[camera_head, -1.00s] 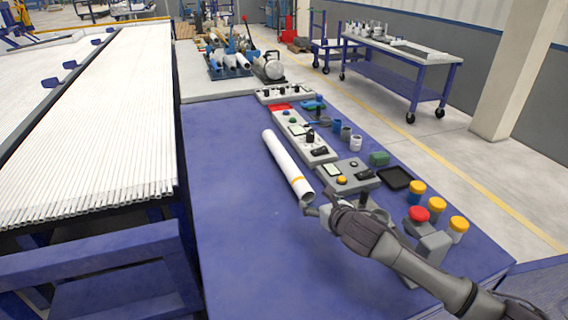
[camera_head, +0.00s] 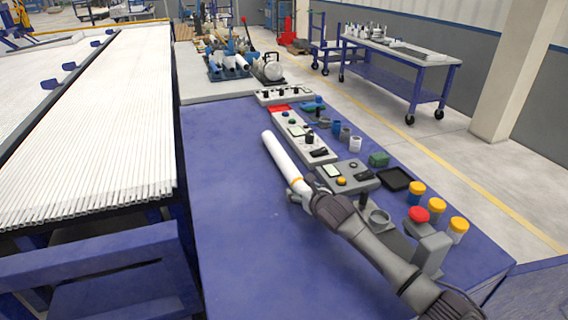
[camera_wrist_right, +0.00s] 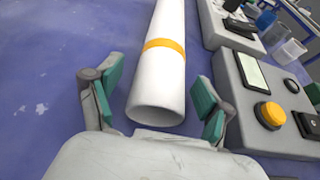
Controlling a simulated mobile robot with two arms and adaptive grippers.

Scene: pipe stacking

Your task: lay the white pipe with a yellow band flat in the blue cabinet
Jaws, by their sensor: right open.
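The white pipe with a yellow band (camera_head: 281,162) lies flat on the blue cabinet top (camera_head: 225,215) in the head view. Its near end is partly hidden by my right gripper (camera_head: 296,192). In the right wrist view the pipe (camera_wrist_right: 158,88) runs away from me, its open end toward me and its yellow band a little farther up. My right gripper (camera_wrist_right: 158,100) is open, with one green-padded finger on each side of the pipe's near end. Gaps show between the pipe and both fingers. My left gripper is not in view.
Control boxes (camera_head: 345,177) stand close to the pipe's right, and yellow-capped jars (camera_head: 436,205) stand farther right. A rack of many thin white pipes (camera_head: 95,140) is at the left. The cabinet top left of the pipe is clear.

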